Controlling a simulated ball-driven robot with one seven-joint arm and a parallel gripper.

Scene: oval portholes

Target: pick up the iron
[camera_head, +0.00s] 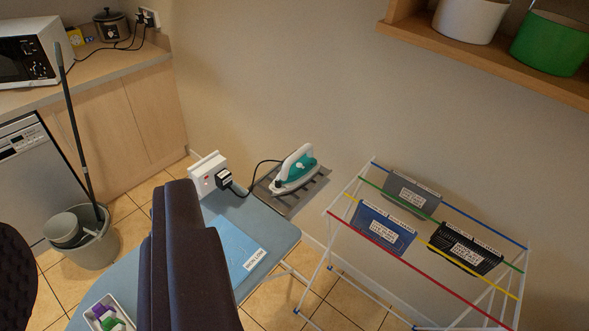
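The iron (294,169) is white and teal. It sits on a grey slatted rest (291,197) at the far end of the blue ironing board (272,229), with its handle on top. A black cord runs from it to a black plug (224,178) at a white socket box (207,173) on the board's far left edge. No gripper fingers can be made out in this view, and nothing touches the iron. A large dark navy form (185,262) in front hides part of the board; I cannot tell what it is.
A drying rack (376,240) with coloured bars and several labelled cloths stands right of the board. A blue labelled sheet (238,243) and a white tray (108,307) lie on the board. A mop bucket (92,247) stands left. A shelf (480,47) juts out upper right.

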